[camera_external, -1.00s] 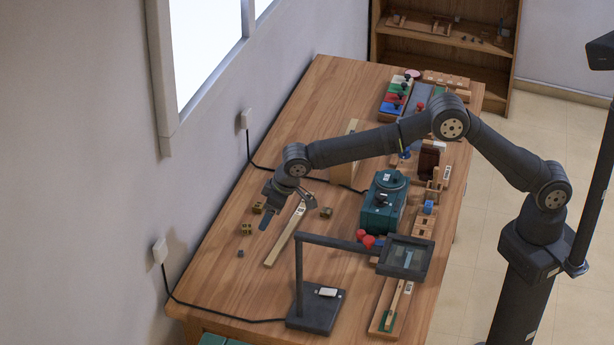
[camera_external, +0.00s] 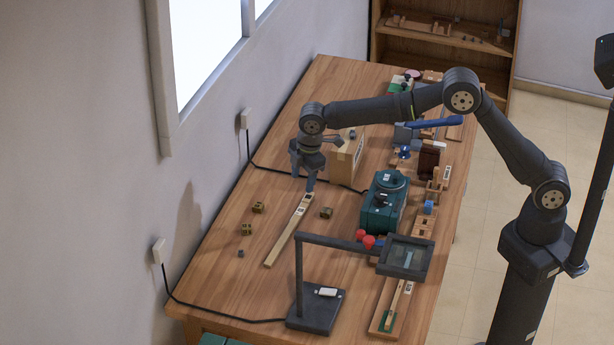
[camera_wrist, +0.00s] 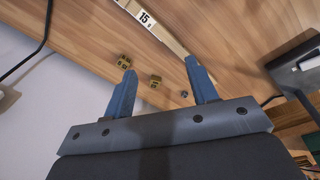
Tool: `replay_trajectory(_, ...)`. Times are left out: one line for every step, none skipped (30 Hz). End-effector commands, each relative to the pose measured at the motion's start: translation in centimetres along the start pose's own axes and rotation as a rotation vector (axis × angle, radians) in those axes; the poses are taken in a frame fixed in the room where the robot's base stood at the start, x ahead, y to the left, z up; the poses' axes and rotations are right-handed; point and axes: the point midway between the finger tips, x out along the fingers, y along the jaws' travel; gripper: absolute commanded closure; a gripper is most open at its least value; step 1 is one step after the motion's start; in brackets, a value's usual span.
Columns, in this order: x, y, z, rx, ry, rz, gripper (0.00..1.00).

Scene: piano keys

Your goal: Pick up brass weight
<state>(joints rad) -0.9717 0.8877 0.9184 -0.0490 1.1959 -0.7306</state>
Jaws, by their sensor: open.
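Small brass weights stand on the table left of my gripper: one (camera_external: 258,208) beside the label stick and one (camera_external: 247,229) a little nearer. A third brass block (camera_external: 326,212) lies right of the stick. In the wrist view two brass weights (camera_wrist: 124,61) and (camera_wrist: 155,81) appear beyond the fingertips. My gripper (camera_external: 303,178) hangs above the far end of the stick, fingers pointing down. Its blue fingers (camera_wrist: 161,70) are spread apart with nothing between them. The brass weights are apart from the fingers.
A wooden stick (camera_external: 283,240) marked 15 lies between the weights. A small grey cube (camera_external: 241,253) sits nearer.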

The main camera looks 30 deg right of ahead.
Motion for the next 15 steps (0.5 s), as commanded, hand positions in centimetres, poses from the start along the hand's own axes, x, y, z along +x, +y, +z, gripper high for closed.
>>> replay_trajectory(-0.6, 0.3, 1.5, -0.076, -0.013, -0.019, 0.47)
replay_trajectory(-0.8, 0.4, 2.2, -0.127, -0.019, -0.031, 0.47)
replay_trajectory(-1.2, 0.5, 3.2, -0.191, -0.026, -0.048, 0.47)
replay_trajectory(-1.4, 0.5, 3.9, -0.238, -0.030, -0.060, 0.47)
replay_trajectory(-1.7, 0.5, 4.5, -0.282, -0.033, -0.073, 0.47)
replay_trajectory(-2.0, 0.6, 5.2, -0.335, -0.035, -0.087, 0.47)
replay_trajectory(-2.2, 0.6, 5.7, -0.371, -0.036, -0.098, 0.47)
replay_trajectory(-2.3, 0.6, 6.2, -0.405, -0.037, -0.108, 0.47)
replay_trajectory(-2.5, 0.6, 6.7, -0.442, -0.037, -0.118, 0.47)
replay_trajectory(-2.6, 0.6, 7.0, -0.466, -0.037, -0.125, 0.47)
replay_trajectory(-2.7, 0.5, 7.3, -0.487, -0.037, -0.131, 0.47)
replay_trajectory(-2.9, 0.5, 7.6, -0.508, -0.037, -0.137, 0.47)
replay_trajectory(-2.9, 0.5, 7.7, -0.520, -0.037, -0.141, 0.47)
replay_trajectory(-2.8, 0.5, 7.8, -0.529, -0.036, -0.143, 0.47)
replay_trajectory(-2.6, 0.5, 7.9, -0.536, -0.036, -0.146, 0.47)
